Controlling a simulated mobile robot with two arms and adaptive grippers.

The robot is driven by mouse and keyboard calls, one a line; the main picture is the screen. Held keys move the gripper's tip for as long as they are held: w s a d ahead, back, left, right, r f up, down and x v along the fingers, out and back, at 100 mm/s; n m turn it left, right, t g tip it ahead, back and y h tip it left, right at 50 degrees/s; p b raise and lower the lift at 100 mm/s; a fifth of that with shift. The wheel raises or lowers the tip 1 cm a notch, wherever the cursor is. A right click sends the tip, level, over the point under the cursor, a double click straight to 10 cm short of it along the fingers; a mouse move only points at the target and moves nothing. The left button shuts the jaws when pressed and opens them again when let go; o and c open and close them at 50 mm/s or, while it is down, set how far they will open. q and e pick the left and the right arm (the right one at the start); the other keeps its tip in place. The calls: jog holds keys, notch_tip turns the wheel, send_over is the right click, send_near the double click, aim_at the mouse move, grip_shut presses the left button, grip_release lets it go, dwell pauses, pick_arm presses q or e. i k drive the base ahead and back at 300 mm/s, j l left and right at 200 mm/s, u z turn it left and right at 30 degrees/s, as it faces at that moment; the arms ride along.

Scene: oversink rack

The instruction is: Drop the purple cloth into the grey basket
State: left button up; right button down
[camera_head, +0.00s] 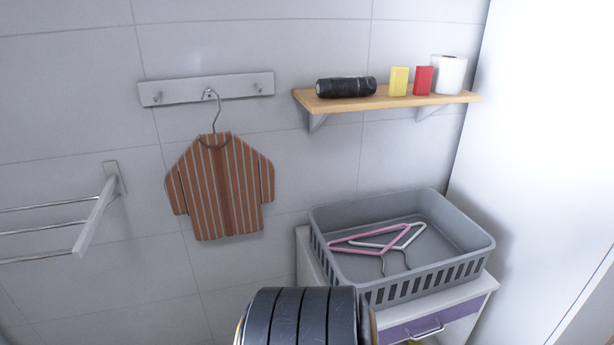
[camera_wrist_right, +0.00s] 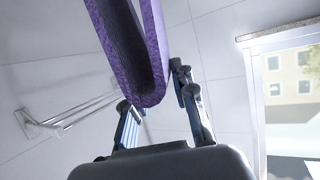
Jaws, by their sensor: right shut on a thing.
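The purple cloth (camera_wrist_right: 155,45) shows only in the right wrist view, as a folded purple band with a dark inner side. My right gripper (camera_wrist_right: 153,92) is shut on its folded end, with a finger at each side. The grey basket (camera_head: 398,288) sits on a white cabinet in the head view, with slotted sides and an open top. A pink hanger (camera_head: 352,240) and a white hanger (camera_head: 405,238) lie in it. The cloth and my right gripper are out of the head view, so their distance from the basket cannot be told. My left gripper is in neither view.
A striped shirt (camera_head: 222,188) hangs on a hook rail (camera_head: 180,91). A towel rack (camera_head: 95,215) juts from the left wall. A shelf (camera_head: 390,102) above the basket carries a black roll, two small boxes and a white roll. The cabinet (camera_head: 470,300) has a purple drawer.

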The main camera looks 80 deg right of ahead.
aim_at(429, 260)
jog(key=i+j+z, duration=0.1)
jog(key=z, duration=1.35)
